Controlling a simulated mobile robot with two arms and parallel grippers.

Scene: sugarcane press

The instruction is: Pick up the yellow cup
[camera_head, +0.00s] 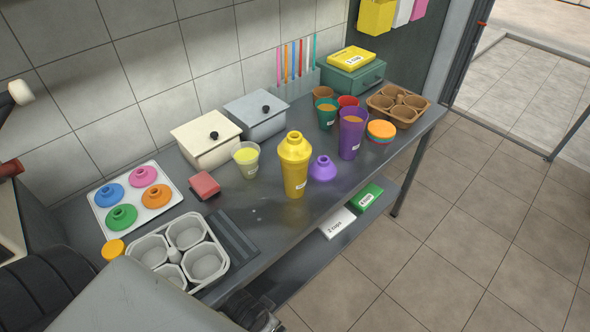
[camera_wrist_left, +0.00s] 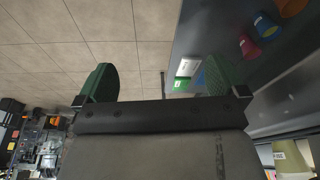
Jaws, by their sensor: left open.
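My right gripper is not in view.
A cup of yellow liquid (camera_head: 246,162) stands left of the yellow cup, and a purple cup (camera_head: 351,136) stands to its right. Grey cup carrier (camera_head: 217,242), lid tray (camera_head: 98,208) and red block (camera_head: 204,186) lie to the left. Counter directly before the yellow cup is clear.

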